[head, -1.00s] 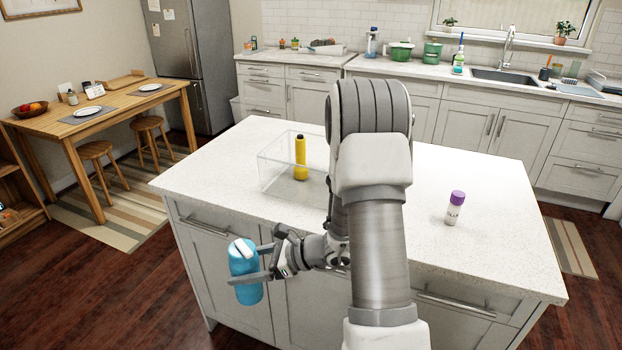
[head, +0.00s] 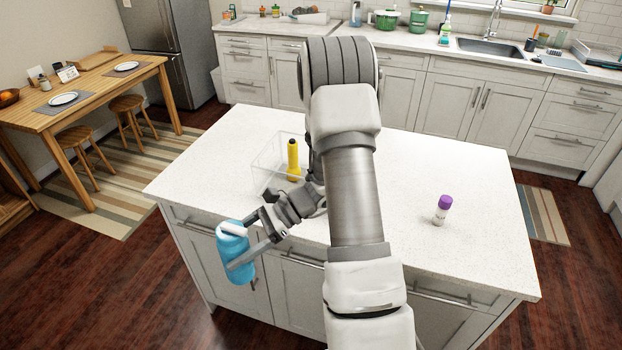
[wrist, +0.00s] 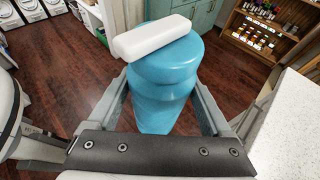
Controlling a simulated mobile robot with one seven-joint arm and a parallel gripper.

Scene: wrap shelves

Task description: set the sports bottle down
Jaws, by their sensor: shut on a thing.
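The sports bottle (head: 233,247) is blue with a white handle on its cap. My gripper (head: 249,240) is shut on it and holds it in the air in front of the island's left front side, outside the countertop edge. The bottle is slightly tilted in the head view. In the wrist view the bottle (wrist: 165,80) stands between the two fingers (wrist: 164,110), with the dark wood floor behind and below it. Its lower end is hidden in the wrist view.
The white island countertop (head: 380,185) carries a clear bin (head: 262,165) at the back left, with a yellow flashlight-like object (head: 293,160) in or behind it. A purple-capped bottle (head: 442,211) stands to the right. The countertop's left front is clear.

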